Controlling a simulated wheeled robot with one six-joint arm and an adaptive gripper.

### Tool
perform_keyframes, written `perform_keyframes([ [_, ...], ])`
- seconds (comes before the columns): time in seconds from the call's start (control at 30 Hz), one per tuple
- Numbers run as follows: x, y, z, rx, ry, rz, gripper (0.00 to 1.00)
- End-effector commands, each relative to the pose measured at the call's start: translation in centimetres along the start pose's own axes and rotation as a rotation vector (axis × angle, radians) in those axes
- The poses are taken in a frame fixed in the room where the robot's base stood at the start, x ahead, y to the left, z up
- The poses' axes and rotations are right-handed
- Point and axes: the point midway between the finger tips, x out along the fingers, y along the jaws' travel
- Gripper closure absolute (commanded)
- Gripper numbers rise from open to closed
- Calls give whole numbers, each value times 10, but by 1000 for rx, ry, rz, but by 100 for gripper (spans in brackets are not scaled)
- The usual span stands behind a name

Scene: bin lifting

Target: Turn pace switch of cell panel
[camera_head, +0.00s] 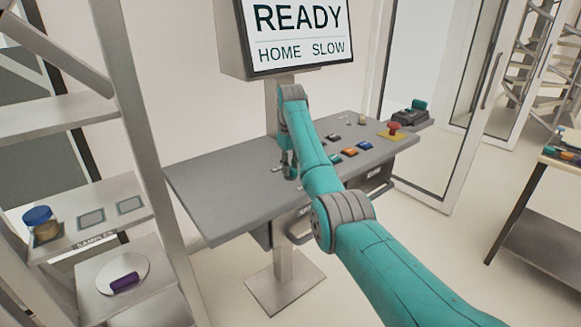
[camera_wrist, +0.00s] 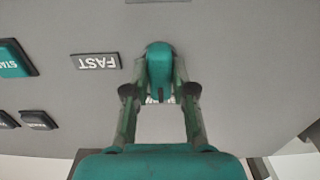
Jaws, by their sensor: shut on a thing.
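The cell panel (camera_head: 222,184) is a grey sloped desk on a post. My gripper (camera_head: 289,170) is over its left part, pointing down. In the wrist view my gripper (camera_wrist: 159,92) has its two fingers shut on the teal pace switch knob (camera_wrist: 160,62). A black label reading FAST (camera_wrist: 95,61) lies beside the knob, upside down in the wrist view. Another label near the fingertips is mostly hidden behind the fingers. The screen (camera_head: 299,32) above the panel reads READY, HOME, SLOW.
A teal START button (camera_wrist: 14,58) lies left of the knob in the wrist view. A red mushroom button (camera_head: 394,128) on a yellow plate and several coloured buttons are on the panel's right part. A sample shelf (camera_head: 66,230) stands at the left.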

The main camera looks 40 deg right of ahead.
Motion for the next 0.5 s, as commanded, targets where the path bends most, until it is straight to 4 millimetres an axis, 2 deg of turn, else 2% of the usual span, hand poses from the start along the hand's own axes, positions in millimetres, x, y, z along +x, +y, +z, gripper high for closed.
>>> perform_keyframes([
  [0.07,0,0,0,-1,0,0,100],
  [0.1,0,0,0,-1,0,0,68],
  [0.17,0,0,0,-1,0,0,53],
  [0.2,0,0,0,-1,0,0,50],
  [0.5,0,0,0,0,0,0,50],
])
